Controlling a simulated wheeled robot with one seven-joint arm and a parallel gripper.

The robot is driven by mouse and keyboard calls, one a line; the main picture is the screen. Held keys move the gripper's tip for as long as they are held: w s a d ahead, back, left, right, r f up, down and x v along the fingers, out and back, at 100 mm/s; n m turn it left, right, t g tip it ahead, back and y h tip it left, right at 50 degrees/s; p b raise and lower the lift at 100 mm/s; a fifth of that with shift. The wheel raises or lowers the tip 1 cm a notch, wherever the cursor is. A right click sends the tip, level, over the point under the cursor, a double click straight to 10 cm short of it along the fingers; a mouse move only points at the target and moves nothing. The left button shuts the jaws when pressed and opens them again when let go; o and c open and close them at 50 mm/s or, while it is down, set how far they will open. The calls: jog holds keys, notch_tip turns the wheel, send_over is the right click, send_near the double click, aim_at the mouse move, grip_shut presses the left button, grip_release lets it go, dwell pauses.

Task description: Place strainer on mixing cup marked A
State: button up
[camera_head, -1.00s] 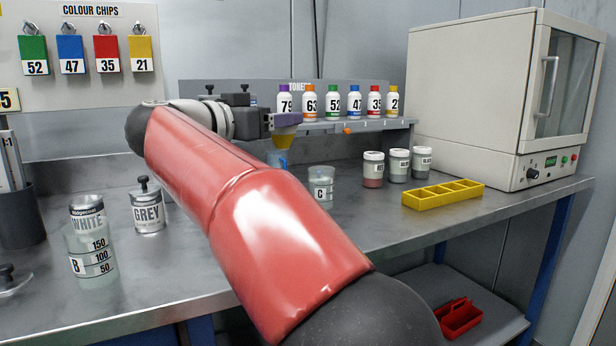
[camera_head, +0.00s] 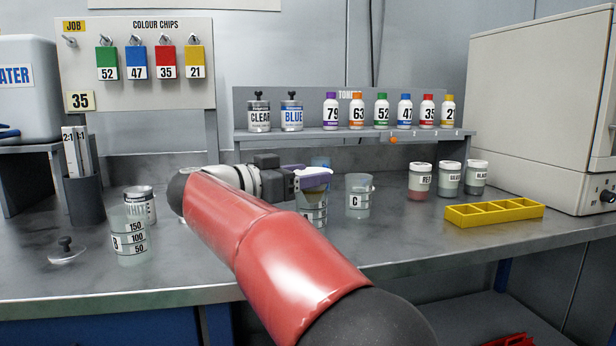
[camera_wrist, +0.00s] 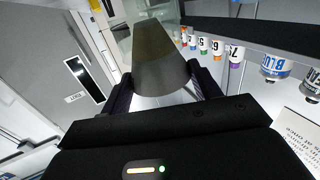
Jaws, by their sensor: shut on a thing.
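In the wrist view the strainer (camera_wrist: 160,62) appears as an olive-grey cone between the two fingers. A clear graduated cup (camera_head: 314,216) stands directly below the strainer in the head view. Its letter is not readable and the arm partly covers it. I cannot tell whether the strainer touches this cup. Cup C (camera_head: 359,197) stands just to the right, and cup B (camera_head: 130,238) stands far left.
A white-labelled can (camera_head: 146,204) stands behind cup B. A small lid with a knob (camera_head: 66,250) lies front left. Several jars (camera_head: 420,182) and a yellow tray (camera_head: 494,212) are on the right. A shelf (camera_head: 440,133) with bottles runs behind. The bench front centre right is clear.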

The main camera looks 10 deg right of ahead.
jog(key=o, duration=0.9)
jog(key=shift+o, duration=0.2)
jog(key=shift+a, duration=0.15)
jog(key=v, duration=1.1)
jog(key=shift+s+a, duration=0.15)
jog(key=shift+a, duration=0.2)
jog(key=shift+s, duration=0.1)
